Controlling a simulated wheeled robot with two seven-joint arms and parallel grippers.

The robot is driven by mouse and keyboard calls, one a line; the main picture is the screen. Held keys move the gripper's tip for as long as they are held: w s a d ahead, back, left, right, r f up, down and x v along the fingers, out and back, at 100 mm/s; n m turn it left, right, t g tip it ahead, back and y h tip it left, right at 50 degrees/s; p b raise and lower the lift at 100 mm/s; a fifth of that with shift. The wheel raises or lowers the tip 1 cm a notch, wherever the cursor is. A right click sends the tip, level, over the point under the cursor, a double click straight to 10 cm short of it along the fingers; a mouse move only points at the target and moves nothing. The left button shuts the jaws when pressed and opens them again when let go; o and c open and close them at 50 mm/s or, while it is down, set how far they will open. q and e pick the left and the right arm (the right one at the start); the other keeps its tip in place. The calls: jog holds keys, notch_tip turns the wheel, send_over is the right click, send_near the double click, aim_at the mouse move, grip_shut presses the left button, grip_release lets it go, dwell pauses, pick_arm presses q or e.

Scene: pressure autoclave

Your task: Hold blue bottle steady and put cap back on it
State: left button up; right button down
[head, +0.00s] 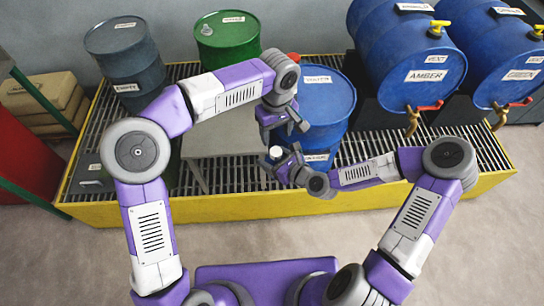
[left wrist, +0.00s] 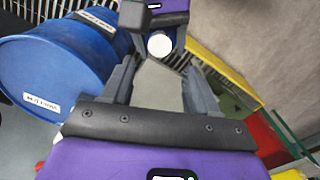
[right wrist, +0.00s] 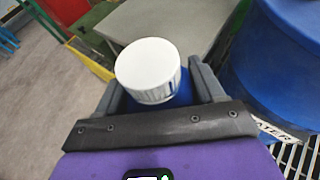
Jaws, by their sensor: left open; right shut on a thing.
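The blue bottle (right wrist: 180,96) is between the fingers of my right gripper (head: 283,163), which is shut on it. Most of its body is hidden by the fingers and the cap. The white ridged cap (right wrist: 148,70) sits on top of the bottle; I cannot tell whether it is fully screwed down. The cap also shows in the head view (head: 276,152) and as a white disc in the left wrist view (left wrist: 159,45). My left gripper (head: 284,127) is open and empty, above and apart from the cap, its fingers pointing towards it.
A blue drum (head: 325,100) stands close to the right of both grippers. A grey platform (head: 222,142) lies behind and left of them on the yellow-edged grating (head: 200,208). Grey (head: 125,60) and green (head: 228,40) drums stand behind; blue drums with taps lie at right.

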aim_at(276, 151)
dwell(0.3)
pick_arm(q)
jog(key=shift+f, duration=3.95)
jog(key=c, duration=0.9)
jog(key=o, duration=1)
jog(key=shift+r, duration=2.25)
